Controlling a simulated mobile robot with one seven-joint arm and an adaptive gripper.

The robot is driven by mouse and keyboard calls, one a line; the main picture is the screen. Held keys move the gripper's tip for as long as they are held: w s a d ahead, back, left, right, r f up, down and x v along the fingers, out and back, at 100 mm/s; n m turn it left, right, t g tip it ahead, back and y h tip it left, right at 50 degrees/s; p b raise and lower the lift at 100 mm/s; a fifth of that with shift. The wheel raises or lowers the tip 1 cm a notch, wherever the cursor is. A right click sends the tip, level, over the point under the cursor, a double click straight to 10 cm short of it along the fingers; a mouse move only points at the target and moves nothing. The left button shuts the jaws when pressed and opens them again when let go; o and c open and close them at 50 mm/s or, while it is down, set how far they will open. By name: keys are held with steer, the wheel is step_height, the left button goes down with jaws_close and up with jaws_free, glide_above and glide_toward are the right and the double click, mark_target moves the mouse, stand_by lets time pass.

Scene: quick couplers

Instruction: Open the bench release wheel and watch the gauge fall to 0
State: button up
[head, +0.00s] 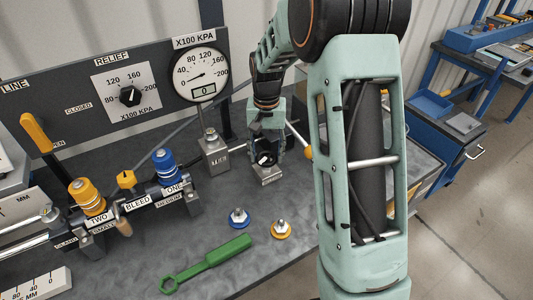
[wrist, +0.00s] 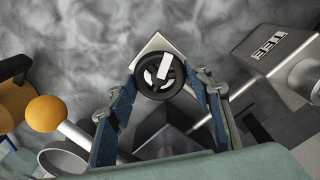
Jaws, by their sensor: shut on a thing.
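The release wheel (wrist: 150,87), a small black handwheel with a pale bar across it, sits between the fingers in the wrist view. In the head view the wheel (head: 264,159) shows low on its metal block, partly covered by my gripper. My gripper (wrist: 163,82) is shut on the wheel, with a blue-padded finger on each side of it. The round white gauge (head: 200,72) stands behind and to the left in the head view. Its digital window (head: 205,90) reads 0, and its needle points down-left toward the 0 mark.
A yellow-knobbed lever (wrist: 46,113) sticks out close to my gripper. A metal block (head: 214,154) stands left of the wheel. A green wrench (head: 207,264), a blue-ringed fitting (head: 239,218) and an orange-ringed fitting (head: 281,229) lie on the bench. Yellow and blue couplers are at left.

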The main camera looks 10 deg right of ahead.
mark_target(266, 156)
steer(key=n, duration=0.3)
steer(key=shift+n, duration=0.4)
steer(key=n, duration=0.3)
steer(key=shift+n, duration=0.3)
steer(key=n+p, duration=0.1)
steer(key=n, duration=0.4)
steer(key=shift+n, duration=0.7)
steer(key=o, duration=1.2)
steer(key=shift+c, duration=0.2)
steer(key=shift+r, duration=0.1)
step_height(266, 156, up, 12)
